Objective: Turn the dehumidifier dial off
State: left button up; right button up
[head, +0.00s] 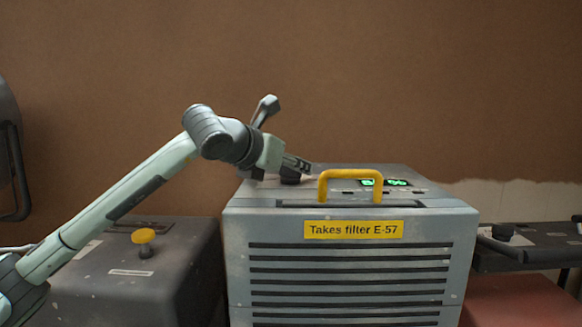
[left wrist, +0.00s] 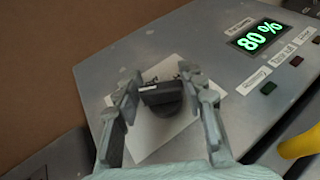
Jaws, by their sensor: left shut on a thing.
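The dehumidifier is a grey box (head: 238,265) with a slatted front and a yellow label reading "Takes filter E-57". Its black dial (head: 290,176) is on the top panel at the left; the left wrist view shows the dial (left wrist: 163,96) on a pale square plate. My left gripper (head: 297,164) reaches in from the left and is shut on the dial, with one finger on either side of it in the left wrist view (left wrist: 160,82). The fingers hide part of the dial's plate and any markings there. My right gripper is not in view.
A yellow handle (head: 350,174) arches over the dehumidifier's top. A lit green display (left wrist: 262,36) reads 80 %, with small labelled buttons beside it. Dark equipment (head: 525,246) stands above a red surface at right.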

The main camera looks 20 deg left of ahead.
pick_arm(q)
jog(key=o, duration=1.2)
jog(key=v, duration=1.2)
jog(key=shift+f, duration=0.1)
